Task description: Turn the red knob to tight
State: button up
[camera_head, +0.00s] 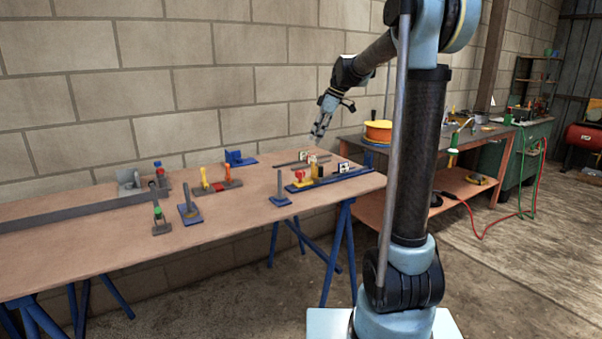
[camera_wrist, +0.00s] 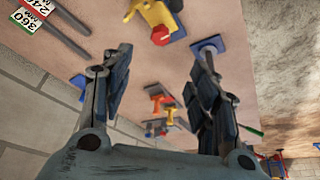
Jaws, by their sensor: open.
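A red knob (camera_head: 299,175) sits on a yellow fixture at the left end of a long blue base (camera_head: 340,180), on the right part of the wooden table. In the wrist view the red knob (camera_wrist: 160,36) shows beside the yellow part (camera_wrist: 152,13), beyond the fingers near the top. My gripper (camera_head: 317,134) is above the back right of the table, pointing down, apart from the knob. In the wrist view my gripper (camera_wrist: 163,56) has its two fingers wide apart with nothing between them. I cannot read any tight marking.
A small blue post stand (camera_head: 280,188) is left of the knob. Yellow and orange handles (camera_head: 229,172) on a grey base and another blue post stand (camera_head: 190,207) are farther left. An orange spool (camera_head: 378,131) stands on the bench at right. A block wall is behind the table.

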aim_at(301, 171)
jog(key=x, duration=1.7)
jog(key=shift+d+f, duration=0.1)
jog(key=shift+c, duration=0.6)
jog(key=c, duration=1)
